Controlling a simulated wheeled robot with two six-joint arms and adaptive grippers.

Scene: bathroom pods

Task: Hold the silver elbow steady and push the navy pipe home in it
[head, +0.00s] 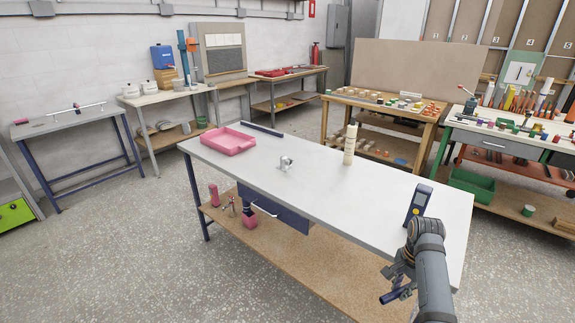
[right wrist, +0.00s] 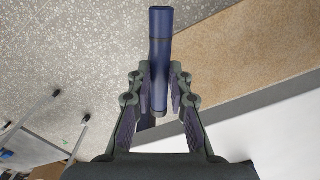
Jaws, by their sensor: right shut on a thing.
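The silver elbow (head: 286,163) sits on the white tabletop, near the middle of the table's left half. The navy pipe (head: 391,297) is in my right gripper (head: 402,285), in front of the table's near right edge and well apart from the elbow. In the right wrist view the navy pipe (right wrist: 161,50) lies between the two fingers of the right gripper (right wrist: 160,95), which are shut on it. One end of the pipe sticks out beyond the fingertips. My left gripper is not in view.
The tabletop around the elbow is clear. A brown lower shelf (head: 290,250) runs beneath.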

